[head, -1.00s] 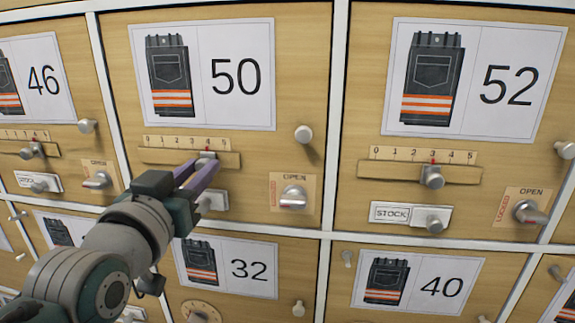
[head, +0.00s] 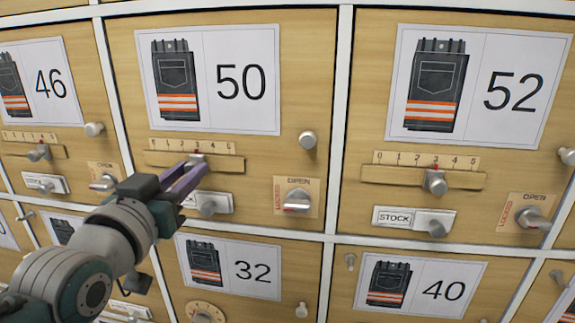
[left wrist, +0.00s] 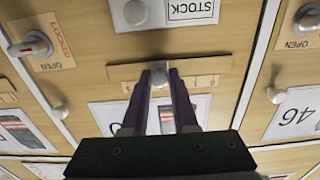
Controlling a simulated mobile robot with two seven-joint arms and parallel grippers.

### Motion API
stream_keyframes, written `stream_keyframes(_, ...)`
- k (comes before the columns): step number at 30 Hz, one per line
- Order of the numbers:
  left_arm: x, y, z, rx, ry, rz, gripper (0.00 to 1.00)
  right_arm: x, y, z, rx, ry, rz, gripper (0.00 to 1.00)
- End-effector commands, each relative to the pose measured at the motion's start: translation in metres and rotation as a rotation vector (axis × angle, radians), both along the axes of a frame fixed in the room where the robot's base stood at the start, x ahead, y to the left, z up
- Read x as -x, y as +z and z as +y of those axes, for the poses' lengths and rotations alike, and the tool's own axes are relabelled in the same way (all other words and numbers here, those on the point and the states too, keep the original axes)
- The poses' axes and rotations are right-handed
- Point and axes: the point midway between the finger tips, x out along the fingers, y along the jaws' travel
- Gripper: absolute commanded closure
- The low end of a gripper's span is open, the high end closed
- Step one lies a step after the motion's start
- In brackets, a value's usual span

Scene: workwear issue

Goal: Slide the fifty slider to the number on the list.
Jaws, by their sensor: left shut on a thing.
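The fifty slider (head: 197,159) is a small grey knob on the wooden scale strip below the 50 picture card (head: 242,82). Its scale runs 0 to 5, and the knob stands at about 3, with a red mark above it. My left gripper (head: 190,168) reaches in from the lower left, its purple fingers shut on the knob. In the left wrist view (left wrist: 160,78) the fingertips close around the knob, largely hiding it. The list is not in view. My right gripper is not in view.
Below the slider is a stock plate with a knob (head: 208,204). A latch lever (head: 298,200) and a round pull knob (head: 308,140) sit to the right. Neighbouring drawers 46 and 52 have similar sliders; the 52 slider (head: 435,182) stands at 3.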

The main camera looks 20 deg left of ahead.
Motion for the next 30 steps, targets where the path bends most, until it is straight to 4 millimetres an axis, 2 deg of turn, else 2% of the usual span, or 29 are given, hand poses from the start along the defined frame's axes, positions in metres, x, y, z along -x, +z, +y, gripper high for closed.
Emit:
stream_keyframes(1,0.0,0.0,0.0,0.001,0.0,0.0,1.0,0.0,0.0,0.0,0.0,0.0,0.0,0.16)
stream_keyframes(2,0.0,0.0,0.0,0.001,0.0,0.0,0.72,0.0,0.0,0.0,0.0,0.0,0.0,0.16)
stream_keyframes(10,0.0,0.0,0.0,0.001,0.0,0.0,0.42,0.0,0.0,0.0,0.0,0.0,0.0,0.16)
stream_keyframes(20,0.006,0.0,-0.002,0.001,0.0,0.001,0.42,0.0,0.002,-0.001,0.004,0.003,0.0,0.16)
stream_keyframes(23,0.019,0.001,-0.005,0.003,0.0,0.002,0.42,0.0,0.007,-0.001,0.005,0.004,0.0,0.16)
stream_keyframes(30,0.066,0.0,-0.016,0.002,0.0,0.005,0.42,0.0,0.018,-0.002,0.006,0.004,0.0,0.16)
